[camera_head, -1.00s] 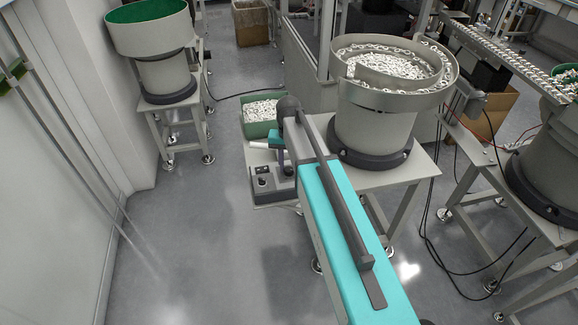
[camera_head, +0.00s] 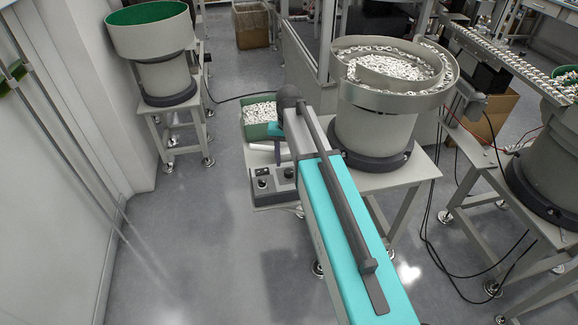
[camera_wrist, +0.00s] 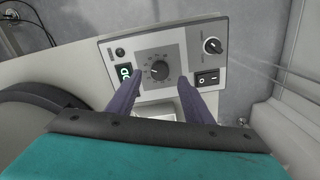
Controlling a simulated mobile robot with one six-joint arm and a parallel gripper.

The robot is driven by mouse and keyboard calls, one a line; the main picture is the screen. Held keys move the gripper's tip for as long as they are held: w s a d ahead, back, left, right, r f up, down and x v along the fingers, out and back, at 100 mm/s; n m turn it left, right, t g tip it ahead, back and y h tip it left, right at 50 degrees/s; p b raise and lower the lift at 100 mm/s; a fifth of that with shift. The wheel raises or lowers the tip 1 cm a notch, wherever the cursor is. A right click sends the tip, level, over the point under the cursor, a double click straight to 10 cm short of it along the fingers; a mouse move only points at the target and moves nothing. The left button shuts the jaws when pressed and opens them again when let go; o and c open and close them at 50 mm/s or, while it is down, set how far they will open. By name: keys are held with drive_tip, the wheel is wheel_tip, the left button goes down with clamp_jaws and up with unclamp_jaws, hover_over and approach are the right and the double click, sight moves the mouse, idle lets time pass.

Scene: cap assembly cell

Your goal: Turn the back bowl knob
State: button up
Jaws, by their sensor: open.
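A grey control box (camera_head: 272,187) stands on the corner of the back bowl's table. How high the tips are above the panel is unclear.
A rocker switch (camera_wrist: 207,79) is right of the right finger, and a green-lit switch (camera_wrist: 125,71) is by the left one. The back bowl (camera_head: 375,125), full of white parts, stands close right of my arm. A green bin (camera_head: 260,121) is behind the box. Open floor lies left.

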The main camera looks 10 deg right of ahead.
sight(289, 171)
wheel_tip(289, 171, up, 10)
drive_tip(key=b, duration=0.1)
idle(0.5)
drive_tip(key=shift+f, duration=0.15)
idle(0.5)
